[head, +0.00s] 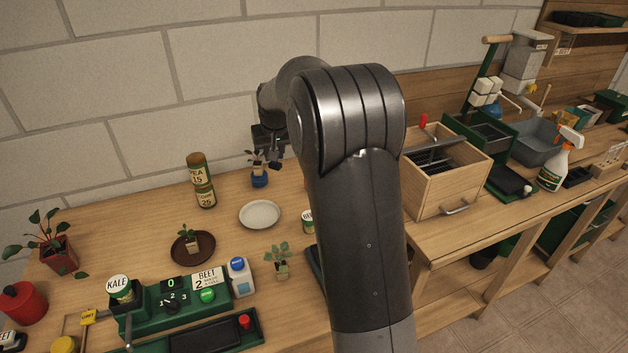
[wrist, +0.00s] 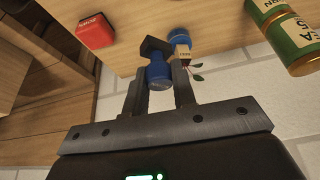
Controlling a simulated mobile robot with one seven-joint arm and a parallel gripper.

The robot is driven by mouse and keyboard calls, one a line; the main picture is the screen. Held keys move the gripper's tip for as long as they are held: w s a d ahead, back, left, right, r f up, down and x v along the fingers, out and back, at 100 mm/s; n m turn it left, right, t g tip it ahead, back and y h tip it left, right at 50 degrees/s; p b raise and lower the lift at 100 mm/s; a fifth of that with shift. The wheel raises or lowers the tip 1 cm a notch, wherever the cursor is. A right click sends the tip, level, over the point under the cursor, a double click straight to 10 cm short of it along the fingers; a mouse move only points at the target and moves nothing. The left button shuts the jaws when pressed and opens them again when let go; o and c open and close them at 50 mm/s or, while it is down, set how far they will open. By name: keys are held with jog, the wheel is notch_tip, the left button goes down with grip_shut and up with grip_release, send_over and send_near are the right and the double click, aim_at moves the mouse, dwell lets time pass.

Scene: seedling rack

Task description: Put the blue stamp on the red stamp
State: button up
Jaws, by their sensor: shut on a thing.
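My gripper (wrist: 160,88) is shut on the blue stamp (wrist: 158,73), with the blue handle between the fingers and a dark square base beyond them. In the head view my gripper (head: 268,155) is raised near the wall, partly behind my arm, and the stamp is not clear there. A red block with pale lettering (wrist: 95,31) lies on the table to the left in the wrist view, apart from the gripper. It may be the red stamp, but I cannot tell for sure. My arm seems to hide it in the head view.
Stacked seed tins (head: 201,182), a white plate (head: 260,214) and a brown saucer (head: 207,252) are to the left. A wooden box (head: 453,180) stands right of my arm.

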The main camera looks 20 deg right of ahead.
jog(key=s+d+r+m+h, duration=0.1)
jog(key=s+d+m, duration=0.15)
jog(key=d, duration=0.85)
jog(key=s+d+m, duration=0.1)
jog(key=s+d, duration=0.2)
jog(key=d, duration=0.7)
jog(key=shift+h, duration=0.3)
jog(key=w+a+f, duration=0.4)
jog(key=w+a, duration=0.1)
jog(key=w+a+f, duration=0.2)
jog(key=w, duration=0.1)
jog(key=shift+a+f, duration=0.3)
jog(key=shift+a, duration=0.05)
jog(key=shift+w+a+f+g, duration=0.1)
jog(key=shift+w+f+g, duration=0.05)
jog(key=shift+g, duration=0.15)
jog(key=shift+f, duration=1.9)
jog(key=shift+f, duration=0.15)
jog(key=o, duration=1)
